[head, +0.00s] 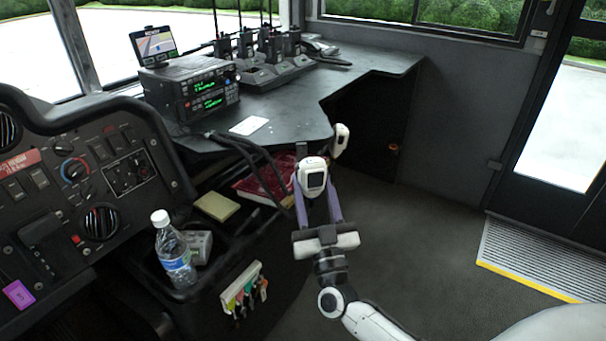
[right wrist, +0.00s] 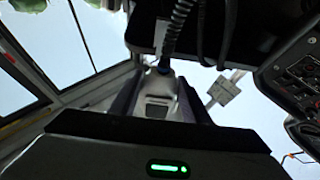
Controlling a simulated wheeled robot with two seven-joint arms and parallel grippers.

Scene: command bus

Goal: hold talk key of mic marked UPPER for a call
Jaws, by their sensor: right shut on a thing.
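My right gripper (head: 317,188), with purple fingers, is shut on a white hand mic (head: 313,174) below the front edge of the desk. In the right wrist view the held mic (right wrist: 157,100) sits between the two fingers, with a dark coiled cord (right wrist: 178,25) rising from above it. A second white mic (head: 340,139) is at the desk edge, just behind and right of the held one. No marking such as UPPER is readable on either mic. A two-display radio (head: 192,92) with green text stands on the desk. My left gripper is not in view.
Black cables (head: 245,150) loop below the radio. Handheld radios (head: 270,60) stand in chargers at the back. The floor (head: 430,240) to the right is clear.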

